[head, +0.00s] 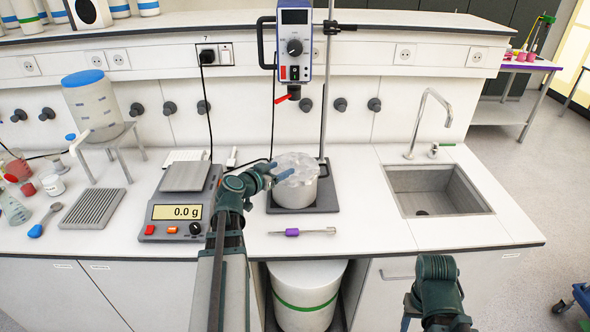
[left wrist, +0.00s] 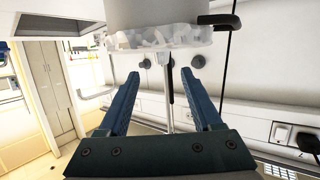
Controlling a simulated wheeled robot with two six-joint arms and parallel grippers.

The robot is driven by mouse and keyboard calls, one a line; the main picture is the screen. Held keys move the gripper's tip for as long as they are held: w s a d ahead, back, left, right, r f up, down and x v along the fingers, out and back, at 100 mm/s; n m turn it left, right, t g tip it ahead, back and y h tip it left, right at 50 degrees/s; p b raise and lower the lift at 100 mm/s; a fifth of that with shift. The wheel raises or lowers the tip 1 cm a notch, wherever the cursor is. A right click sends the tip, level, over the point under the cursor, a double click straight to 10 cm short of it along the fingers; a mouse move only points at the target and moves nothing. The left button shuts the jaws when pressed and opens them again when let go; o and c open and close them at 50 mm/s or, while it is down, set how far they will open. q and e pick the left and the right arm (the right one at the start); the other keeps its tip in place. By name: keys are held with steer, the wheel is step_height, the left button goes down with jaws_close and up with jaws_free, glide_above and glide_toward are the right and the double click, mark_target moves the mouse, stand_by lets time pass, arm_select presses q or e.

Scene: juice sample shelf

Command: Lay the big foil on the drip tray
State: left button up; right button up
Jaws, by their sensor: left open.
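The big foil (head: 297,166) is a crinkled, silvery translucent cover over the top of a grey pot (head: 296,196). In the left wrist view, which looks upside down, the foil (left wrist: 150,38) shows as a crumpled band along the pot (left wrist: 165,12). My left gripper (head: 279,174) is open at the foil's left edge; its two blue fingers (left wrist: 160,80) are apart with nothing between them. Whether a finger touches the foil, I cannot tell. The grey ribbed drip tray (head: 93,208) lies bare on the left of the bench.
A scale (head: 180,205) reading 0.0 g stands between tray and pot. A blue-lidded tank (head: 95,105) stands on a rack behind the tray. A purple-handled tool (head: 292,232) lies before the pot. A stirrer head (head: 294,45) hangs above. A sink (head: 437,190) is at right.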

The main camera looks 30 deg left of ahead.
mark_target(292, 163)
arm_select(q)
steer(key=shift+x, duration=0.9)
steer(key=b+x, duration=0.1)
steer(key=x, duration=0.3)
steer(key=shift+w+a+f+b, duration=0.15)
steer(key=shift+w+f+b, duration=0.1)
steer(key=shift+b, duration=0.1)
steer(key=shift+w, duration=0.35)
steer(key=shift+s, duration=0.1)
steer(key=shift+c, duration=0.4)
jaws_close()
